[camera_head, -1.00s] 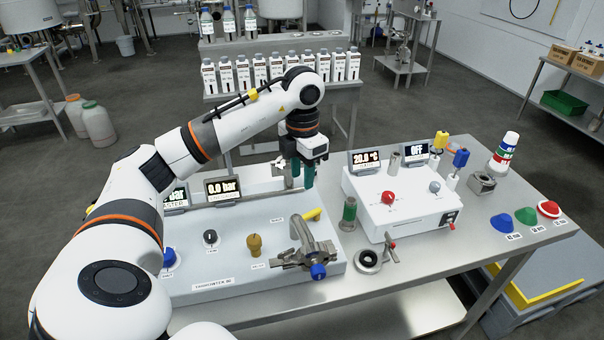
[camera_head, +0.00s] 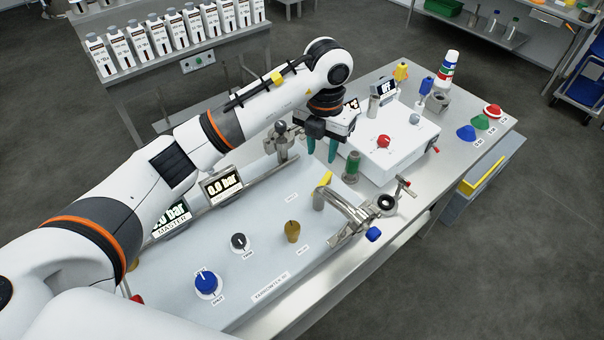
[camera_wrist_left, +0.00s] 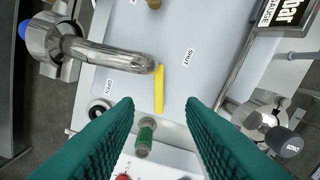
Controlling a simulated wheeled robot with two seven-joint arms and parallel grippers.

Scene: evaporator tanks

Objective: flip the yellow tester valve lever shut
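The yellow tester valve lever (camera_head: 326,179) sits at the back end of the curved metal pipe (camera_head: 345,207) on the grey tester panel (camera_head: 270,215). In the left wrist view the lever (camera_wrist_left: 159,95) sticks out past the pipe's rounded end, between the OPEN label (camera_wrist_left: 110,87) and the SHUT label (camera_wrist_left: 188,57). My left gripper (camera_head: 322,150) is open and empty, above and behind the lever in the head view. In the left wrist view its green fingers (camera_wrist_left: 157,105) are spread, with the lever's tip between and beyond them, apart from both. My right gripper is not in view.
A green-bodied fitting (camera_head: 352,165) stands beside the panel, near the gripper. A metal post fitting (camera_head: 283,140) stands at the panel's back edge. The white box with a red knob (camera_head: 384,141) is to the right. Brown (camera_head: 292,231) and blue (camera_head: 207,283) knobs stand on the panel.

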